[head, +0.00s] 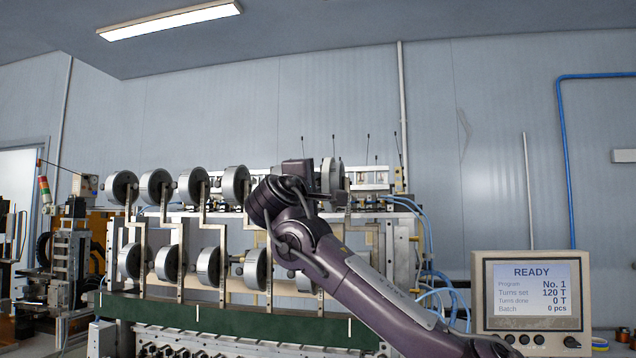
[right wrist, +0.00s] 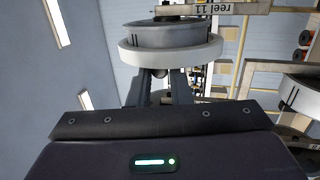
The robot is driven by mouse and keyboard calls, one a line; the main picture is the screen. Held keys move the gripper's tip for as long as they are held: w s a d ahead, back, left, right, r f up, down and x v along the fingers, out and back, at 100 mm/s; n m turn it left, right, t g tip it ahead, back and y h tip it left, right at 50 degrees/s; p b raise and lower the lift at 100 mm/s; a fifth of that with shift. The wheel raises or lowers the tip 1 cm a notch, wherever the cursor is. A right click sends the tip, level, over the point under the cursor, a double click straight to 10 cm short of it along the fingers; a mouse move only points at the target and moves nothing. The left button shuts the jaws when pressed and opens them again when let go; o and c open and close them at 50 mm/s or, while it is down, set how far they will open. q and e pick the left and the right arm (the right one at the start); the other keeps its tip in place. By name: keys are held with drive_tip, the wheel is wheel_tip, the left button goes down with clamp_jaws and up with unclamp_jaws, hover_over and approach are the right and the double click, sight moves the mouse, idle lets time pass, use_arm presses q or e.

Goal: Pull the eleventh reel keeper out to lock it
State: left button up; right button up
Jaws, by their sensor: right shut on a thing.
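My right gripper (right wrist: 160,76) is shut at the front of a grey reel with a white rim (right wrist: 170,45) in the right wrist view. The bar beside this reel bears the label "reel 11" (right wrist: 222,7). The eleventh reel keeper is not clearly visible; what the fingers hold at the reel's centre is mostly hidden between them. In the head view my right gripper (head: 304,172) reaches the upper row, beside the reel (head: 332,176) at its right end. The fingertips are hard to make out there. My left gripper is not in view.
Several other reels hang on the winder in an upper row (head: 157,186) and a lower row (head: 208,266). Upright bars stand between them. A control panel reading READY (head: 532,290) stands at the right. Blue hoses (head: 424,230) run beside the winder's right end.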

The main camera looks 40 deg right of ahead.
drive_tip(key=shift+s+a, duration=0.1)
idle(0.3)
drive_tip(key=shift+s+a+b, duration=0.65)
drive_tip(key=shift+a+b, duration=0.15)
drive_tip(key=shift+b, duration=0.3)
drive_tip(key=o, duration=0.5)
drive_tip(key=shift+o, duration=0.2)
drive_tip(key=shift+s+a, duration=0.1)
